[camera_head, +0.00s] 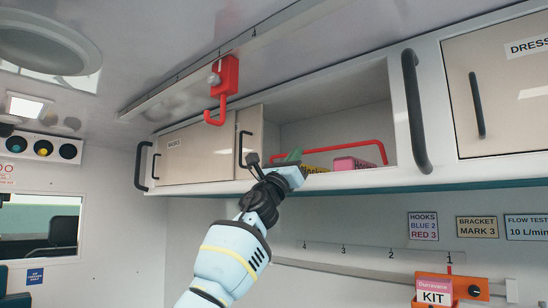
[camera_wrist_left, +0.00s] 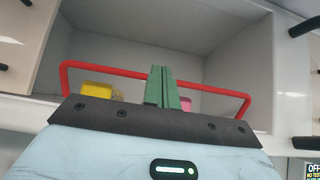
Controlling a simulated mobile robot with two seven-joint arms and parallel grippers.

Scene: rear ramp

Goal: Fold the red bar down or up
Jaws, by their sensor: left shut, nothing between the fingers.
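The red bar (camera_head: 352,143) spans the front of an open overhead compartment, with its ends bent down towards the sill. In the left wrist view the bar (camera_wrist_left: 110,70) crosses from side to side. My left gripper (camera_head: 293,156) is at the left part of the bar in the head view. Its green fingers (camera_wrist_left: 162,86) are shut with nothing between them and overlap the middle of the bar in the wrist view. I cannot tell whether they touch it. My right gripper is not in view.
A yellow box (camera_wrist_left: 99,91) and a pink box (camera_head: 352,163) lie in the compartment (camera_head: 335,110) behind the bar. A red hook (camera_head: 226,78) hangs from the ceiling rail. A black handle (camera_head: 415,110) stands right of the opening. An orange device (camera_head: 472,290) is below right.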

